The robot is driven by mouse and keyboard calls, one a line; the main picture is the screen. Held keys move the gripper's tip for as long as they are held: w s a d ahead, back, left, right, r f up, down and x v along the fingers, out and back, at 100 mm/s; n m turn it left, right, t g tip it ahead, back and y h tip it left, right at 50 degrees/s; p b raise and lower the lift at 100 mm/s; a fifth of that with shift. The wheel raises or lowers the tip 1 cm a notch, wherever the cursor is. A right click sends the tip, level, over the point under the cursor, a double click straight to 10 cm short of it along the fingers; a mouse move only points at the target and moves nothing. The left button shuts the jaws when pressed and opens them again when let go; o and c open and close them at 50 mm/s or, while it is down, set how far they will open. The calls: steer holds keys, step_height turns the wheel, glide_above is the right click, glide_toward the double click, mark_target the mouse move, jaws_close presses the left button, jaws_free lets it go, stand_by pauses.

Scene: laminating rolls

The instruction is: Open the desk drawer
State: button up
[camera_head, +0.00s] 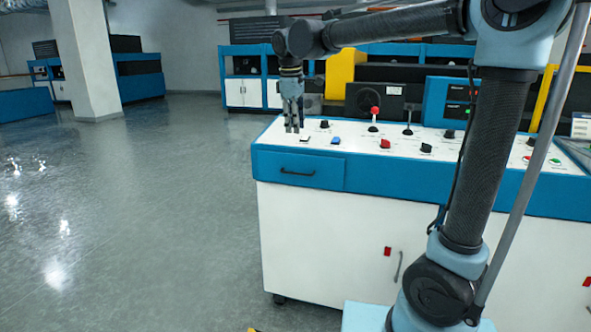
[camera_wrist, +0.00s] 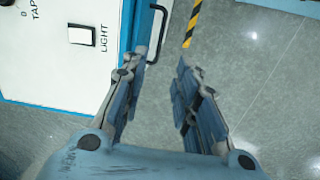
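The blue desk drawer (camera_head: 325,173) is at the upper left of the white-and-blue desk, its front flush with the desk face. Its black bar handle (camera_head: 297,173) is in plain view. My gripper (camera_head: 293,128) points down, above the handle in the picture, by the desk's left end. In the wrist view my gripper (camera_wrist: 160,66) has its fingers spread, with only floor showing between them. The handle (camera_wrist: 160,28) appears beyond the fingertips there, along the blue drawer edge, apart from both fingers. Depth to it is hard to judge.
The desk top (camera_head: 350,133) carries several switches, knobs and levers; a white light switch (camera_wrist: 82,36) shows in the wrist view. White cabinet doors (camera_head: 325,245) are below the drawer. Open grey floor (camera_head: 150,210) lies left of the desk.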

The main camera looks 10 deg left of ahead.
glide_toward(295, 167)
steer(key=f, duration=0.2)
steer(key=s+f, duration=0.1)
steer(key=f, duration=0.2)
steer(key=s+d+f, duration=0.1)
steer(key=f, duration=0.2)
steer(key=shift+d+f, duration=0.1)
stand_by(0.3)
jaws_close()
